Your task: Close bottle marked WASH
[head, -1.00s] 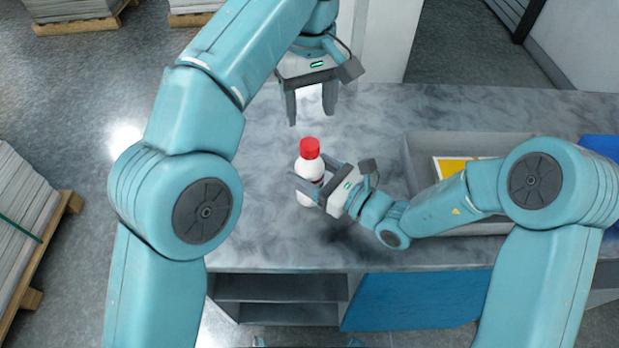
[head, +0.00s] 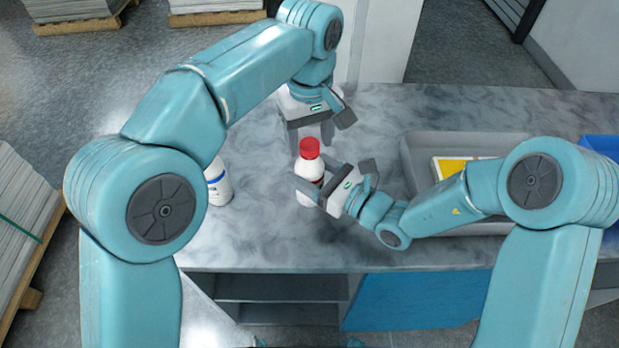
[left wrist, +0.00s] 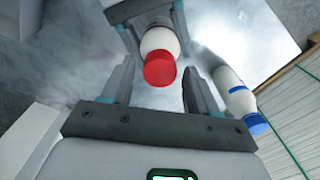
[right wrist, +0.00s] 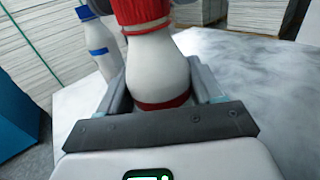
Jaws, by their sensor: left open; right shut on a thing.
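A white bottle (head: 307,189) with a red band and a red cap (head: 309,148) stands upright on the grey marbled counter. My right gripper (head: 318,180) is shut around its body; the right wrist view shows the bottle (right wrist: 158,70) between the fingers. The cap sits on the neck; I cannot tell how tight. My left gripper (head: 310,136) is open, pointing down by the cap. In the left wrist view, the cap (left wrist: 160,69) appears between its open fingers, apart from them. A second white bottle (head: 219,187) with a blue band stands left. No WASH lettering is readable.
The second bottle has a blue cap (left wrist: 255,124), and my left arm partly hides it in the head view. A grey tray (head: 412,160) with a yellow-and-white item (head: 453,166) lies right. The counter (head: 255,235) is clear in front.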

